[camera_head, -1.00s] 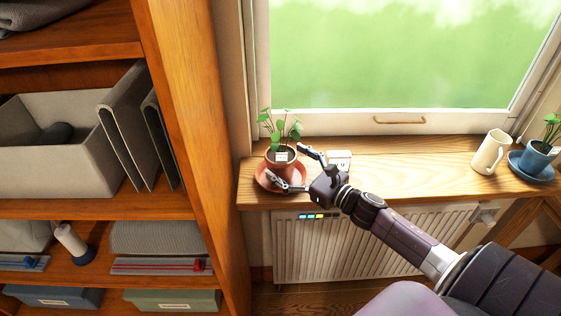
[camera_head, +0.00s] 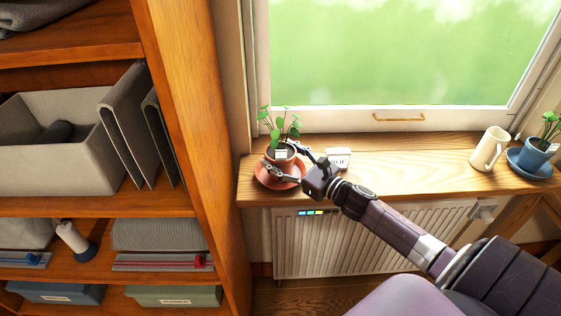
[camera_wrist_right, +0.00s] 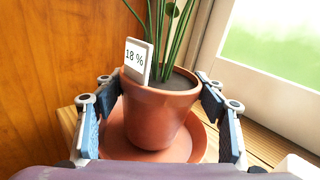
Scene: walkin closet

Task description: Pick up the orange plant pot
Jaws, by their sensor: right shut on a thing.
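The orange plant pot (camera_head: 279,162) stands on the left end of the wooden sill, with a green plant growing from it. It rests in or just over an orange saucer (camera_head: 266,184); I cannot tell if it touches. In the right wrist view the pot (camera_wrist_right: 158,115) is upright and carries a white tag (camera_wrist_right: 136,62) reading "18 %". My right gripper (camera_head: 284,160) is shut on the pot, with one finger on each side. The saucer (camera_wrist_right: 117,140) also shows below the pot there. My left gripper is not in view.
A small white box-like sign (camera_head: 338,158) stands just right of the gripper. A cream pitcher (camera_head: 489,149) and a blue pot (camera_head: 536,153) on a blue saucer stand at the sill's right end. The wooden shelf unit (camera_head: 190,100) rises close on the left. The middle sill is clear.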

